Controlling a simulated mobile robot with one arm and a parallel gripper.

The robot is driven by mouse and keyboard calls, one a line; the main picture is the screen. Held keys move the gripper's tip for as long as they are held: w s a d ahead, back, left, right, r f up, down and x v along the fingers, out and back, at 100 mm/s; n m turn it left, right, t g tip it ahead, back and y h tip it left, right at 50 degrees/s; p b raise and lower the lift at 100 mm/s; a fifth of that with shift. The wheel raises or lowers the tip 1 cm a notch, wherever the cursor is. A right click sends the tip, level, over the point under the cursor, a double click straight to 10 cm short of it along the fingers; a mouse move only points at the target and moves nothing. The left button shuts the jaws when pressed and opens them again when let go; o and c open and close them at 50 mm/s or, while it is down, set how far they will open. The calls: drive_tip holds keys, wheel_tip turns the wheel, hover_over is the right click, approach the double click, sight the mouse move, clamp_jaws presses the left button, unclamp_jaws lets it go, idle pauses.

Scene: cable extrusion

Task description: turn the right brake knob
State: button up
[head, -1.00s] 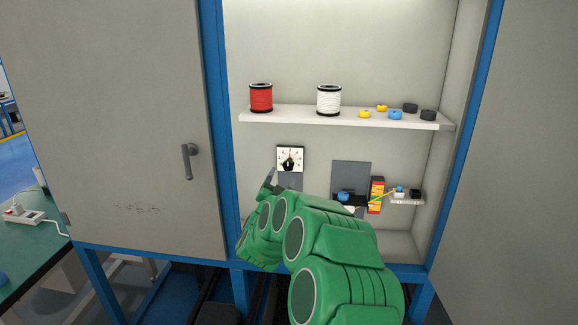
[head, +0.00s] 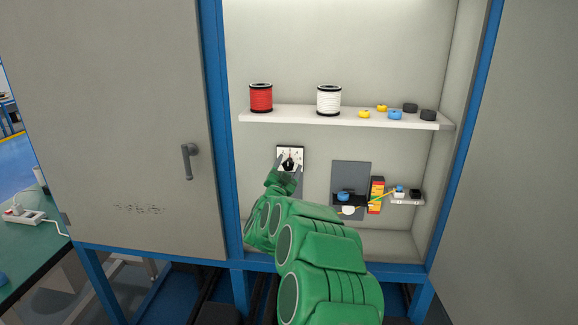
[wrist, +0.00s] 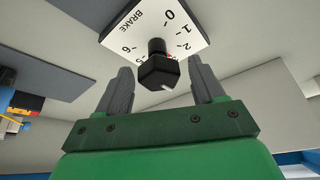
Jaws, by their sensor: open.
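The brake knob (wrist: 158,68) is black and faceted with a white pointer mark. It stands out from a white square dial plate (wrist: 152,22) marked BRAKE with numbers. In the head view the knob (head: 289,163) is on its dial plate on the cabinet's back wall, left of centre below the shelf. My gripper (wrist: 161,78) is open, with one grey finger on each side of the knob. The fingers appear apart from the knob, with a gap on both sides. In the head view my gripper (head: 287,167) is at the dial's lower part and partly covers it.
Above is a white shelf (head: 340,118) with a red spool (head: 261,97), a white spool (head: 329,100) and several small caps. Right of the dial are a dark panel (head: 351,176), a red-yellow box (head: 376,195) and a small ledge (head: 407,201). The cabinet's blue frame (head: 217,130) stands at left.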

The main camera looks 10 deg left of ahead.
drive_tip(key=shift+w+d+r, duration=0.1)
drive_tip(key=shift+w+r, duration=0.05)
drive_tip(key=shift+w, duration=0.35)
drive_tip(key=c, duration=0.9)
drive_tip(key=shift+m, duration=0.4)
drive_tip(key=m+g+h, duration=0.1)
drive_tip(key=m, duration=0.2)
drive_tip(key=shift+r+h, duration=0.1)
drive_tip(key=shift+h, duration=0.2)
drive_tip(key=shift+d+f+m+g+h, duration=0.15)
drive_tip(key=shift+m+g, duration=0.4)
drive_tip(key=shift+m, duration=0.85)
drive_tip(key=shift+f+m+g+h, duration=0.1)
drive_tip(key=shift+m+g+h, duration=0.3)
drive_tip(key=shift+m, duration=1)
